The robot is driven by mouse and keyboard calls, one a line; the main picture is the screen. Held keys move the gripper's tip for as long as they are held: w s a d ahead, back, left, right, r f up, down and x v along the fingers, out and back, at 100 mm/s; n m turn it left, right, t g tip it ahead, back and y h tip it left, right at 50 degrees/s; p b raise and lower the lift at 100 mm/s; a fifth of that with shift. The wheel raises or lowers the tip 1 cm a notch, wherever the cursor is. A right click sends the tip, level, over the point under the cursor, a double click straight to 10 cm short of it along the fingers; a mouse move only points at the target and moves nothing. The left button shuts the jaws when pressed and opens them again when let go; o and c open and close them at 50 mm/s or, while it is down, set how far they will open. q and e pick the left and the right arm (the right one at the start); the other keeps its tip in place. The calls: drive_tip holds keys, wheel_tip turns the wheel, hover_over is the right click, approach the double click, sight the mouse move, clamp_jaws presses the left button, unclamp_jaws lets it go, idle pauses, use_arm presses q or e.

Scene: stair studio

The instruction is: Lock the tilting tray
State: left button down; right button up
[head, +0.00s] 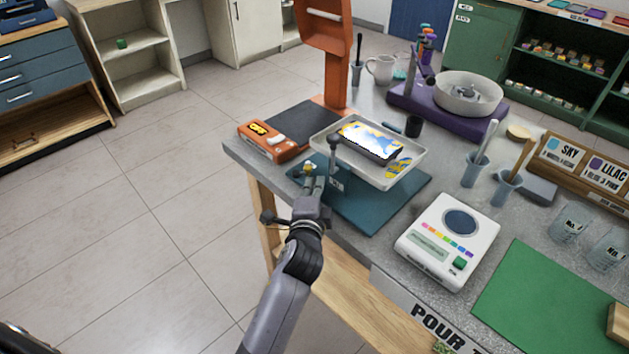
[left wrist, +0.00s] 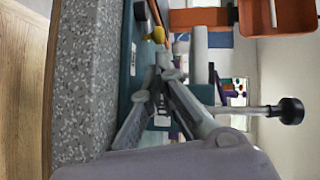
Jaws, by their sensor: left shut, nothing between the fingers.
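The tilting tray (head: 415,160) is a shallow pale tray above a teal base (head: 385,212) at the bench corner. A dark panel with a blue, white and yellow picture (head: 372,140) lies in it. A dark-knobbed lever (head: 334,143) stands upright at the tray's near side. A small yellow knob (head: 309,168) is at the base's left edge; it also shows in the left wrist view (left wrist: 158,35). My left gripper (head: 315,180) is shut and empty, close to the yellow knob; I cannot tell whether they touch. My right gripper is not in view.
An orange box (head: 268,142) sits left of the tray, with an orange stand (head: 336,70) behind. A white scale (head: 448,240) and green mat (head: 550,305) lie to the right. A purple-based wheel with a white bowl (head: 468,93) is at the back. Open floor lies left.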

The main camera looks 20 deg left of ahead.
use_arm(q)
drive_tip(key=shift+v, duration=2.35)
drive_tip(key=shift+a, duration=0.15)
